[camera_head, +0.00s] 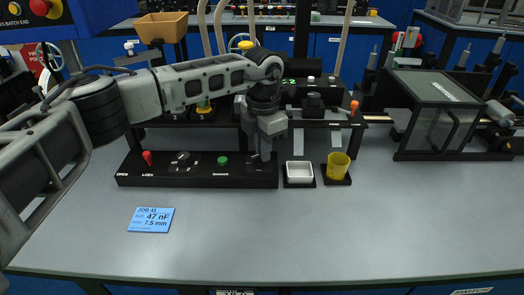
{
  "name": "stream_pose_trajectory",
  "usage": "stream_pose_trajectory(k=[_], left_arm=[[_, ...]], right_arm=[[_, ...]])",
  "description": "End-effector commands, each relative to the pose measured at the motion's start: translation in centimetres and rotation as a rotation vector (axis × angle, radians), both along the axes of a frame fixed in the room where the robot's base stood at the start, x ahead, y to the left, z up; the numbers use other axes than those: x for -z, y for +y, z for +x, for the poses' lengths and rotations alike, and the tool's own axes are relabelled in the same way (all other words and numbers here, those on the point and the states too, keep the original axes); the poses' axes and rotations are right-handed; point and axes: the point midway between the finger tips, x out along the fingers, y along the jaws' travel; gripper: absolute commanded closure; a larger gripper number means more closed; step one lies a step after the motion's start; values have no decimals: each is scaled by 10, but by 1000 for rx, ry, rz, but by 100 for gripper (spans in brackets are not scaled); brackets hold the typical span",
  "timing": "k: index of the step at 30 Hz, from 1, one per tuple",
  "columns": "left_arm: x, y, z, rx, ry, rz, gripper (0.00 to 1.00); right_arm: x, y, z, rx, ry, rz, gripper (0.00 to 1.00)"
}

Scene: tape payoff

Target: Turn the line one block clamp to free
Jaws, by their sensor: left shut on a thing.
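My left gripper (264,152) points straight down at the right end of a low black control panel (205,180). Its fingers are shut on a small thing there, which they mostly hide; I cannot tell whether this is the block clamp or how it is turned. To the left on the panel are a red-knobbed lever (147,157) above the marks OPEN and LOCK, a black selector knob (183,157) with number marks and a green button (222,160). My right gripper is not in view.
A white square dish (300,172) and a yellow cup (338,165) stand just right of the panel. A blue job card (151,220) lies in front. A dark-lidded machine (440,125) is at the right. The grey bench (330,235) is clear in front.

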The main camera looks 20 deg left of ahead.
Motion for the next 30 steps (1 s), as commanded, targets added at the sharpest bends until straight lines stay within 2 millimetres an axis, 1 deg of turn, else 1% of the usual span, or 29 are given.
stream_pose_trajectory(k=[6,15,21,30], left_arm=[[0,-2,-1,202,-4,-1,100],[-1,-3,-3,433,-5,-1,100],[-2,-3,-4,533,-5,-1,100],[-2,-4,-5,597,-6,-2,100]], right_arm=[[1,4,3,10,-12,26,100],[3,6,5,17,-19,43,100],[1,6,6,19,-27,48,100],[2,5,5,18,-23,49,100]])
